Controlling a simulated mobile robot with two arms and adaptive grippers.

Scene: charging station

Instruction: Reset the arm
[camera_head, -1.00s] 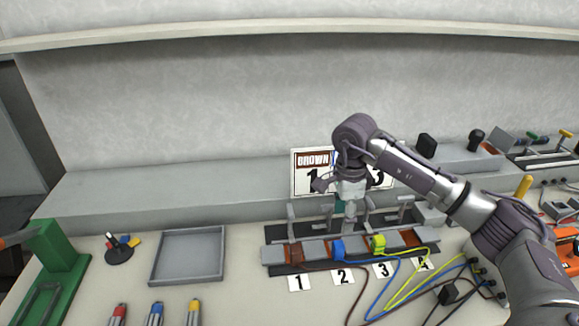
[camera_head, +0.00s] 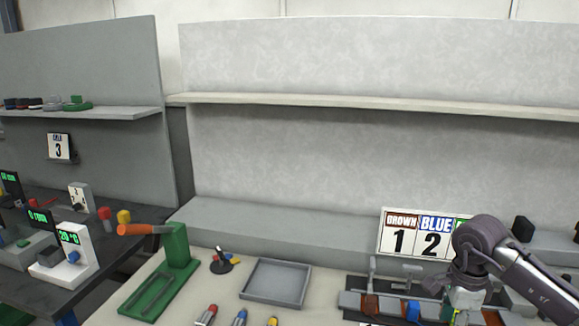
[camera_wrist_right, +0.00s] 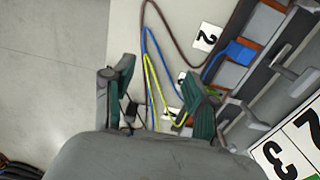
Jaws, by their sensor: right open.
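My right arm (camera_head: 510,260) comes in from the right in the head view, its wrist bent down over the terminal block (camera_head: 352,298). The right gripper (camera_wrist_right: 160,97) shows in the wrist view with its two green-padded fingers apart. Blue and yellow wires show between and beyond the fingers; I see nothing clamped. In the head view the gripper's lower part is near the bottom edge, right of the blue plug (camera_head: 412,310), and hides part of the block. The blue plug also shows in the wrist view (camera_wrist_right: 236,52). My left gripper is not in view.
A sign (camera_head: 425,233) reading BROWN 1, BLUE 2 stands behind the block. To the left are a grey tray (camera_head: 275,283), a green stand (camera_head: 176,245) with an orange handle, and coloured-tipped cylinders (camera_head: 240,318). A dark table with displays (camera_head: 75,250) stands further left.

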